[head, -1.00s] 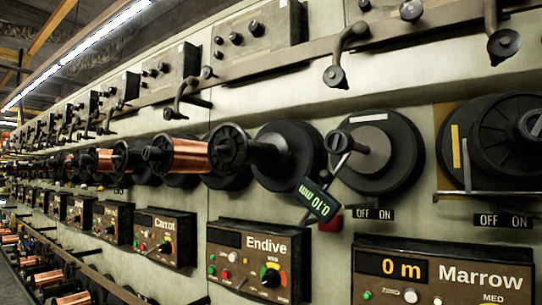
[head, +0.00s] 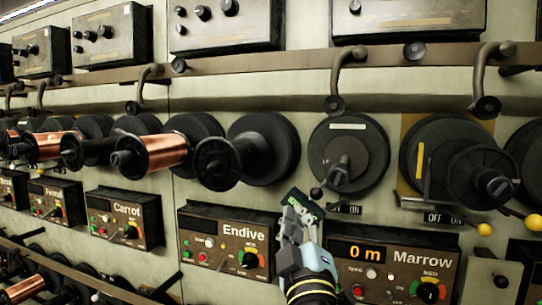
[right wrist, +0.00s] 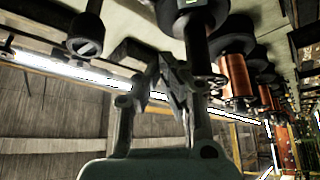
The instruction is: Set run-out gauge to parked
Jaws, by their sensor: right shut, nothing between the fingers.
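The run-out gauge (head: 311,206) is a small dark box with a green lit readout. It hangs below and left of the grey-faced round disc (head: 372,158) above the Marrow panel, beside the OFF/ON label (head: 349,210). My right gripper (head: 294,212) comes up from below in the head view and overlaps the gauge's lower left part. It is shut and empty; I cannot tell whether it touches the gauge. In the right wrist view its fingers (right wrist: 176,78) are close together beneath dark spool parts. My left gripper is not in view.
The Marrow panel (head: 425,258) reads 0 m, and the Endive panel (head: 228,222) is to its left. Copper spools (head: 160,152) stick out at the left. A rail (head: 250,62) with hooked handles runs above. Yellow knobs (head: 484,229) stick out at right.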

